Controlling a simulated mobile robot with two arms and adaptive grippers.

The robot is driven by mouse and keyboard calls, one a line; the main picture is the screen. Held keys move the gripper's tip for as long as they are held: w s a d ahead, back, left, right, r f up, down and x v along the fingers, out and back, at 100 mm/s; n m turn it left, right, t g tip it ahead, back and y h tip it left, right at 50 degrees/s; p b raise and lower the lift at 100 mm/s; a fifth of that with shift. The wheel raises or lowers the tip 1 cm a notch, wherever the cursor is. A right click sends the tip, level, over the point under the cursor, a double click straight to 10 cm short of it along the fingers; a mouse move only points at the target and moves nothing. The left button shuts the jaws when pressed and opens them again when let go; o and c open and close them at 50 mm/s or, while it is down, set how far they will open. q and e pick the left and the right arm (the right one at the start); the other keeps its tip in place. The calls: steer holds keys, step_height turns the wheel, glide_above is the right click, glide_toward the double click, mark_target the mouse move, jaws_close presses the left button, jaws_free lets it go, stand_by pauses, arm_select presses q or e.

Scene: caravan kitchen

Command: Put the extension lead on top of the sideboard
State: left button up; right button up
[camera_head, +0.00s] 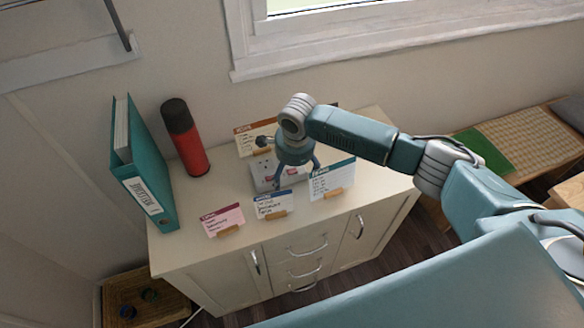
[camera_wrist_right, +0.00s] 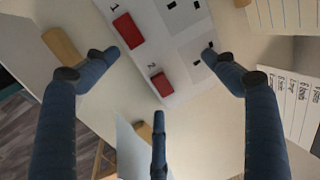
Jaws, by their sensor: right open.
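The extension lead (camera_head: 262,180) is a pale block lying on top of the cream sideboard (camera_head: 195,247), among the small cards. In the right wrist view the lead (camera_wrist_right: 150,42) shows red switches and dark socket holes. My right gripper (camera_head: 290,172) is over the lead, pointing down, and hides part of it. In the wrist view its blue fingers (camera_wrist_right: 160,58) are spread on either side of the lead, with nothing gripped. I cannot tell whether a finger touches it. My left gripper is not in view.
Several cards on wooden stands surround the lead, including a pink one (camera_head: 222,220), a blue-topped one (camera_head: 272,203) and a teal-topped one (camera_head: 331,178). A red flask (camera_head: 186,140) and a teal binder (camera_head: 148,175) stand at the left. The sideboard's right end is clear.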

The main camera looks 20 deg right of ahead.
step_height(320, 180, up, 12)
steer(key=s+b, duration=0.1)
steer(key=s, duration=0.1)
steer(key=shift+f, duration=0.1)
stand_by(0.6)
